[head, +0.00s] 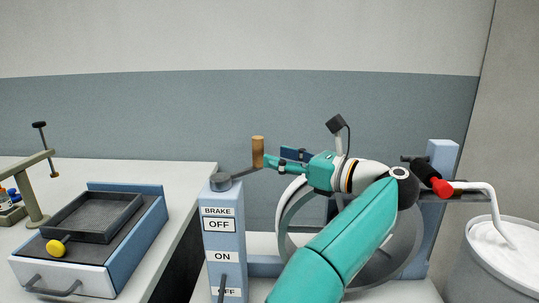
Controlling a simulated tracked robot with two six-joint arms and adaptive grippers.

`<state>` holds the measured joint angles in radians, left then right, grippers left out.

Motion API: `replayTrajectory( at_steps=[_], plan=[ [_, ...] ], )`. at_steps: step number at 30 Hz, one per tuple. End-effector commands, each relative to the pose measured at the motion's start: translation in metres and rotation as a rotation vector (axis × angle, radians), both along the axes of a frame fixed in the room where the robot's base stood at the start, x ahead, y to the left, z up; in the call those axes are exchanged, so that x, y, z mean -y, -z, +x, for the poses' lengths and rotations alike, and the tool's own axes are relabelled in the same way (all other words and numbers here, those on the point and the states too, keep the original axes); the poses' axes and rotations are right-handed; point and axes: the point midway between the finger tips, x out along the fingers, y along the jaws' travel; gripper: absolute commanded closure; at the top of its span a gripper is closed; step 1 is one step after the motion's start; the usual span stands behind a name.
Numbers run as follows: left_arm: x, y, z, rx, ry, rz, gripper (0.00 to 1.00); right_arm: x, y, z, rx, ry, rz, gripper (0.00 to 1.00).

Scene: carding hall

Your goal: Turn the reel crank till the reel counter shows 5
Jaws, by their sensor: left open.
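The reel crank has an upright wooden handle (258,150) on a grey arm that runs to a round hub (221,182) on top of a blue post. My left gripper (269,161) is open, its fingertips at the handle's right side; I cannot tell whether they touch it. The large grey reel (290,218) stands behind my left arm, which hides much of it. No reel counter figure can be read. My right gripper is not in view.
The blue post (225,238) carries a brake label, an OFF window and a lever near the lower OFF mark. A table (190,178) with a tray box (133,255) stands left. A white-filled drum (505,255) and a red knob (442,189) are right.

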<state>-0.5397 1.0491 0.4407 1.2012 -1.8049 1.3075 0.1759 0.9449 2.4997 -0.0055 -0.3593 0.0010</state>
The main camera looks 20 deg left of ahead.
Motion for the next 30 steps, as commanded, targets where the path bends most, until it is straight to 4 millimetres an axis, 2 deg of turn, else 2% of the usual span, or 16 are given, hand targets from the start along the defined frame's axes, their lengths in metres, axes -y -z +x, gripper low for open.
replayTrajectory(
  at_steps=[8,14,18,23,30],
  plan=[
    [0.003,0.0,-0.001,0.0,-0.001,0.0,0.48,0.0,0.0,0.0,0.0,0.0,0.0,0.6],
    [0.006,-0.002,-0.002,0.0,0.011,0.0,0.78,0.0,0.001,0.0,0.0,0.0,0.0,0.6],
    [0.016,-0.008,-0.005,0.003,0.058,0.003,1.0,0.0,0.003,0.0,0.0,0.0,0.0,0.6],
    [0.04,-0.019,-0.021,0.007,0.173,0.008,1.0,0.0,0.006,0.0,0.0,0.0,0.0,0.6],
    [0.067,-0.017,-0.066,0.01,0.359,0.005,1.0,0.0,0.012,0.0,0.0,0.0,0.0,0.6]
  ],
)
